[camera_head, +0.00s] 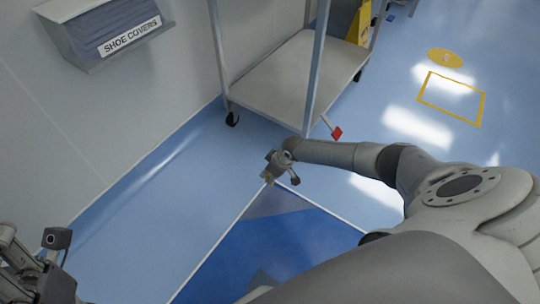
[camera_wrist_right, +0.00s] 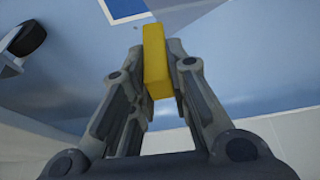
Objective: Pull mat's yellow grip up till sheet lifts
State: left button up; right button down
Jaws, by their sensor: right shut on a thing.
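The blue mat (camera_head: 285,246) with a pale border lies on the floor at the bottom centre of the head view. A greyer patch shows at its corner near my right gripper; I cannot tell whether the sheet is raised there. My right gripper (camera_head: 267,178) is at that corner. In the right wrist view, the yellow grip (camera_wrist_right: 155,62) is between the fingers of my right gripper (camera_wrist_right: 158,80), which is shut on it. A bit of the mat (camera_wrist_right: 125,7) shows beyond it. My left gripper (camera_head: 40,270) is partly in view at the lower left, away from the mat; its fingers are unclear.
A wheeled metal rack (camera_head: 290,80) stands just beyond the mat; its caster shows in the wrist view (camera_wrist_right: 22,40). A shoe cover dispenser (camera_head: 105,35) hangs on the left wall. A red pedal (camera_head: 337,133) juts out near my right forearm. The floor left of the mat is clear.

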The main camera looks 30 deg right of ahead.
jog(key=shift+r, duration=0.1)
dwell(0.4)
jog(key=c, duration=1.4)
grip_release()
jog(key=shift+o, duration=0.2)
jog(key=shift+s+r, duration=0.1)
jog(key=shift+r, duration=0.05)
jog(key=v, duration=1.1)
jog(key=shift+s+r, duration=0.25)
jog(key=shift+r, duration=0.1)
jog(key=shift+a, duration=0.1)
